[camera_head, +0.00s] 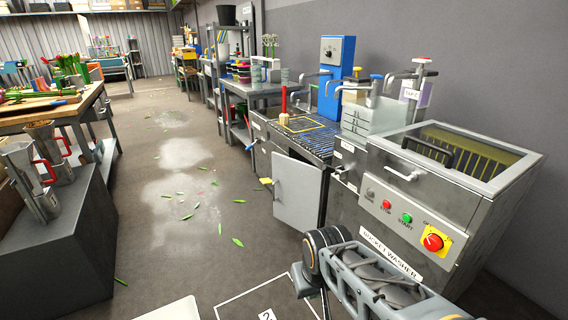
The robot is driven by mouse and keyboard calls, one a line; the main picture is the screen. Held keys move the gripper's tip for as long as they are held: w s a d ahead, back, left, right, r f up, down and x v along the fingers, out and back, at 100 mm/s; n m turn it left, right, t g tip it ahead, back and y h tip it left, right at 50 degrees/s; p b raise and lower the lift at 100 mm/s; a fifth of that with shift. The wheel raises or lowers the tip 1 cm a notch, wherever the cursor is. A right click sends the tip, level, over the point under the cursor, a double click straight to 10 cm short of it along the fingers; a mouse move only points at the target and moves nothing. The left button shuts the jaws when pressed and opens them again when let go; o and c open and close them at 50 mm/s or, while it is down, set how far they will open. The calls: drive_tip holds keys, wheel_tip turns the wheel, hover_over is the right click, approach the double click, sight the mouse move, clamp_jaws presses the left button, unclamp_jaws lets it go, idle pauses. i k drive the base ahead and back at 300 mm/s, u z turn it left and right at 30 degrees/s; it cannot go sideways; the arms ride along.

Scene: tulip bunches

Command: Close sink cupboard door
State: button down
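The sink cupboard door (298,193) is a light grey panel below the sink worktop (305,138). It stands open, swung out from the unit, and a dark gap shows to its right. A small yellow piece (266,181) sits at its left edge. My arm reaches in from the bottom right, in front of the bucket washer. My gripper (303,280) seems to be the grey part at the arm's left end, lower in the picture than the door and apart from it. Its fingers are not clear, so I cannot tell whether it is open or shut.
A dark grey bench with metal jugs (28,180) is at the left. The floor (165,235) between has scattered leaves and pale patches but is otherwise clear.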

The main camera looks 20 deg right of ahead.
sight(297, 186)
drive_tip(key=z, duration=0.25)
drive_tip(key=i, duration=1.9)
drive_tip(key=u, duration=1.45)
